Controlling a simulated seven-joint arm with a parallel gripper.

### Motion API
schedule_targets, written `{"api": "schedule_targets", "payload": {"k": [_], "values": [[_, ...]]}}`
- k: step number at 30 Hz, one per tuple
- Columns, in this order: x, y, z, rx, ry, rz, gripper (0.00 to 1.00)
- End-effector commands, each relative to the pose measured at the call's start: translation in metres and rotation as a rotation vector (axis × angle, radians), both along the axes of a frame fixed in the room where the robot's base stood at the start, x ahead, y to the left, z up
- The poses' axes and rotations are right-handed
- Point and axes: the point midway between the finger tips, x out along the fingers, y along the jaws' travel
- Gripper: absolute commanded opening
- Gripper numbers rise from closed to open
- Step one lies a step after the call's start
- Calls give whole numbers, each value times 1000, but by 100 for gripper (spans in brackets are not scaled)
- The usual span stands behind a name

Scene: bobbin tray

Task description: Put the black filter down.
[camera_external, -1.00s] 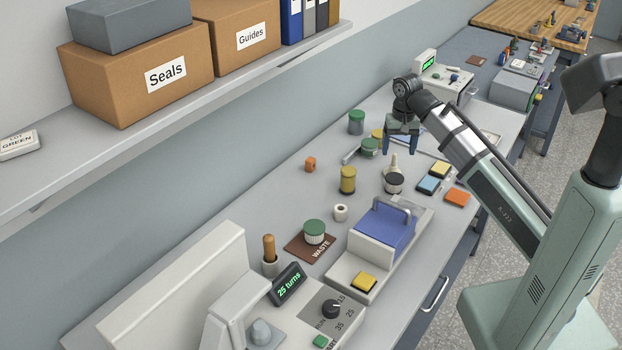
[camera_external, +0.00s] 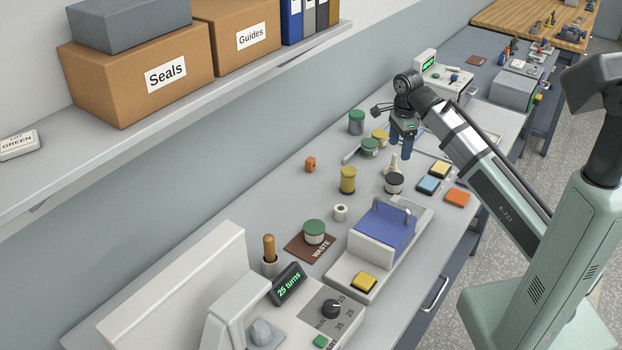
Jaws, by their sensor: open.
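My gripper (camera_external: 400,148) hangs over the far middle of the bench, with its two blue fingers apart and pointing down. No object shows between the fingers. A short round piece with a dark side and a pale top (camera_external: 394,183) stands on the bench below and nearer than my gripper, apart from it. It may be the black filter, but I cannot tell for sure. A pale, narrow-necked bottle (camera_external: 393,163) stands just behind it, below the fingers.
Green-lidded jars (camera_external: 369,147) and yellow spools (camera_external: 348,180) stand to the left. Yellow, blue and orange pads (camera_external: 457,198) lie to the right. A blue-topped device (camera_external: 384,232) and a brown WASTE mat (camera_external: 298,250) with a green-lidded jar are nearer. Bare bench lies along the wall.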

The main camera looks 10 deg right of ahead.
Motion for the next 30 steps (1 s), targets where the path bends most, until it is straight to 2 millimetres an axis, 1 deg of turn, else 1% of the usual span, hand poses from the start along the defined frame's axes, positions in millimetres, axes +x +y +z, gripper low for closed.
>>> {"api": "schedule_targets", "payload": {"k": [3,8,21,25,30], "values": [[0,0,0,0,1,-80,78],[-1,0,-8,-1,2,-113,78],[-1,-1,-69,-1,2,-111,78],[0,0,-80,0,1,-111,78],[0,0,-86,0,1,-110,78]]}}
